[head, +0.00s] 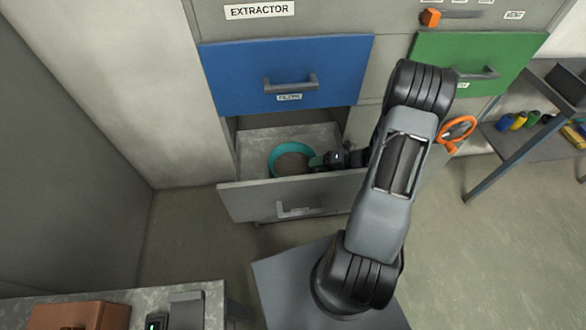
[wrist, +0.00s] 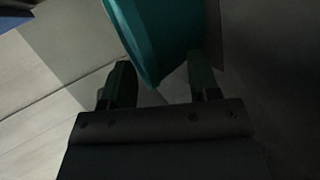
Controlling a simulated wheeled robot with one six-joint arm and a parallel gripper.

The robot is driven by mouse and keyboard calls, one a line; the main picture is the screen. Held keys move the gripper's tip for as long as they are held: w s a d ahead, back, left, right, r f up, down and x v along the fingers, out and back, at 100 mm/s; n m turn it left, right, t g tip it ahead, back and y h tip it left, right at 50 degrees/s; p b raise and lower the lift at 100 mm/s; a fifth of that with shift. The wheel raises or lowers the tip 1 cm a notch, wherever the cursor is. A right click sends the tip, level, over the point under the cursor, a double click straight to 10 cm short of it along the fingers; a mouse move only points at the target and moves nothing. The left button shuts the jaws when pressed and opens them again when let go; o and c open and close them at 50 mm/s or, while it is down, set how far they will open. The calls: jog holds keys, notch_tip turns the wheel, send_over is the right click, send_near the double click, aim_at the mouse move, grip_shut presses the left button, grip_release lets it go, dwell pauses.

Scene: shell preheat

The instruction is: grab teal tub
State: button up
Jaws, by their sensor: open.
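The teal tub (head: 274,157) sits inside the open lower drawer (head: 252,142), a round tub with a teal rim and a brownish inside. My gripper (head: 318,161) is at the tub's right side in the head view, low in the drawer. In the wrist view the tub (wrist: 160,35) fills the top middle, its edge reaching down between the two fingers. My gripper (wrist: 158,85) is open, with one finger on each side of the tub's wall. I cannot tell whether either finger touches it.
A blue drawer front (head: 285,72) with a handle is above the open drawer. A green drawer front (head: 460,62) is at the right, with an orange ring (head: 458,130) below it. A shelf rack (head: 530,125) holds several small items. A brown box (head: 80,315) is at the bottom left.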

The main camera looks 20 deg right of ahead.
jog(key=shift+w+a+f, duration=0.15)
jog(key=shift+a, duration=0.15)
grip_shut()
dwell(0.4)
